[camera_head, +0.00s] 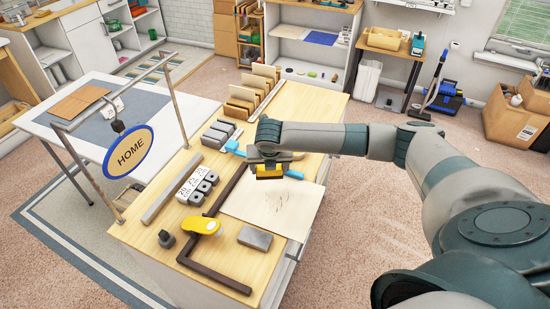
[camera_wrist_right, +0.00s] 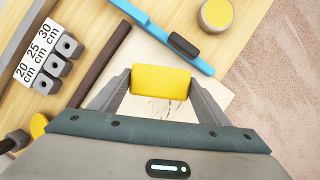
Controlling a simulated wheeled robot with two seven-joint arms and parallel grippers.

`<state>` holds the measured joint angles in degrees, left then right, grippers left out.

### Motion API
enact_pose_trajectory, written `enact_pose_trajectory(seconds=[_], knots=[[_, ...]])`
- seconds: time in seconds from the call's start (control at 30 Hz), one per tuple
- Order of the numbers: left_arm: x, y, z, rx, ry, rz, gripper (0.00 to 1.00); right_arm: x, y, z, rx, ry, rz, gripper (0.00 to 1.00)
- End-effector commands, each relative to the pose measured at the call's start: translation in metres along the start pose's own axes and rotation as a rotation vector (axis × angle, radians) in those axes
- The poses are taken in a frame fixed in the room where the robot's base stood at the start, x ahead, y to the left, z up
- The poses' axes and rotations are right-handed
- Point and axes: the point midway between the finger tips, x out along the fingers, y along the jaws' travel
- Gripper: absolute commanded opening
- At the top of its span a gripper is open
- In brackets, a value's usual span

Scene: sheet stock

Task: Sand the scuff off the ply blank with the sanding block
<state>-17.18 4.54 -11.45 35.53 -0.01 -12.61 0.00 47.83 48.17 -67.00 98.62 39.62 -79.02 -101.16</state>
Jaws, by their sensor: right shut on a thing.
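The ply blank (camera_head: 265,208) is a pale flat sheet on the wooden bench, right of a dark brown L-shaped fence. Dark scuff marks (camera_head: 281,196) show on its face, and also in the right wrist view (camera_wrist_right: 152,106), just below the held block. My right gripper (camera_head: 268,164) is shut on a yellow block, the sanding block (camera_wrist_right: 160,82), over the far part of the blank. I cannot tell whether the block touches the sheet. The block hides part of the blank in both views. My left gripper is not in view.
A blue bar (camera_wrist_right: 150,27) lies across the far side, with a yellow-topped round tin (camera_wrist_right: 217,14) beyond. A grey block (camera_head: 255,238) and a yellow oval item (camera_head: 201,226) lie nearer.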

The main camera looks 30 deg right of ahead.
Motion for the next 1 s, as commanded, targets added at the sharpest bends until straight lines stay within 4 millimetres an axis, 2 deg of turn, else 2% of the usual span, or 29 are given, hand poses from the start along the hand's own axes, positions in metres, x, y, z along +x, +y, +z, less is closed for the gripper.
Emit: enact_pose_trajectory(seconds=[0.1, 0.3, 0.77, 1.0], knots=[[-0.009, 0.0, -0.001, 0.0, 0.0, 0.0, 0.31, 0.001, -0.012, 0.009, -0.1, 0.003, 0.041, 0.52], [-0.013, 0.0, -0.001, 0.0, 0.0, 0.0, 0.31, 0.004, -0.019, 0.016, -0.197, 0.002, 0.082, 0.52], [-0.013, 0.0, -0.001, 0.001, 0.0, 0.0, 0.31, 0.006, -0.02, 0.016, -0.212, 0.002, 0.087, 0.52], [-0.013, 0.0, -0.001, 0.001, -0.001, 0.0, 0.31, 0.018, -0.02, 0.008, -0.217, 0.004, 0.089, 0.52]])
